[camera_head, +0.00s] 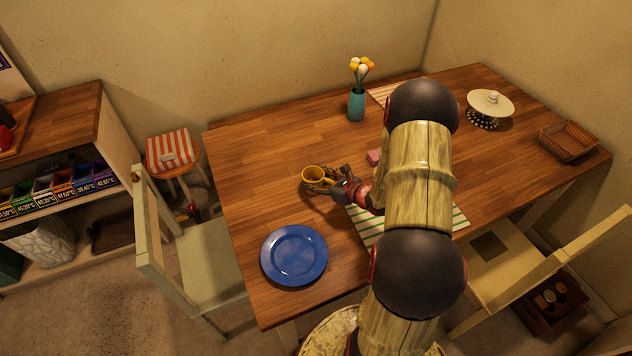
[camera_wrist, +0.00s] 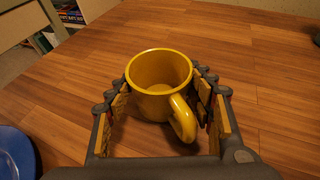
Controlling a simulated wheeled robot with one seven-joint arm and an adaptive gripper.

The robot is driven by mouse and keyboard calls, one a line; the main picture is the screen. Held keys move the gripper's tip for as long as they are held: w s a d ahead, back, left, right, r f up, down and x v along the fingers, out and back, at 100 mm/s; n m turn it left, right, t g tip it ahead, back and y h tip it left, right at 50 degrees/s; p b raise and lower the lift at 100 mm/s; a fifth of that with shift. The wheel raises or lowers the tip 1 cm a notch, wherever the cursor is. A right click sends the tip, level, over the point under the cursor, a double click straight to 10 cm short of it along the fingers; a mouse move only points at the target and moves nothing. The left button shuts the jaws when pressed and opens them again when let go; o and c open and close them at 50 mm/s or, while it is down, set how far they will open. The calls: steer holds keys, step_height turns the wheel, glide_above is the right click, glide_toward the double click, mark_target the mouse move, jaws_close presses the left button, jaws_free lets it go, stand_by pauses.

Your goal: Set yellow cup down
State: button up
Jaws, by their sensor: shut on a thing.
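The yellow cup (camera_head: 313,174) is upright at the left-middle of the wooden table (camera_head: 250,150). My gripper (camera_head: 318,185) is around it, with the arm reaching in from the right. In the wrist view the yellow cup (camera_wrist: 158,88) stands between the two fingers of my gripper (camera_wrist: 160,95), and its handle points toward the palm and right. The cup looks empty. My gripper is shut on it. I cannot tell whether the cup's base touches the tabletop or hangs just above it.
A blue plate (camera_head: 294,255) lies in front of the cup. A teal vase (camera_head: 356,104) with flowers stands behind. The tabletop left of the cup is clear.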

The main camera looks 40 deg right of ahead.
steer(key=shift+r, duration=0.1)
steer(key=shift+f, duration=0.2)
steer(key=o, duration=1.3)
steer(key=shift+r, duration=0.1)
steer(key=shift+r, duration=0.1)
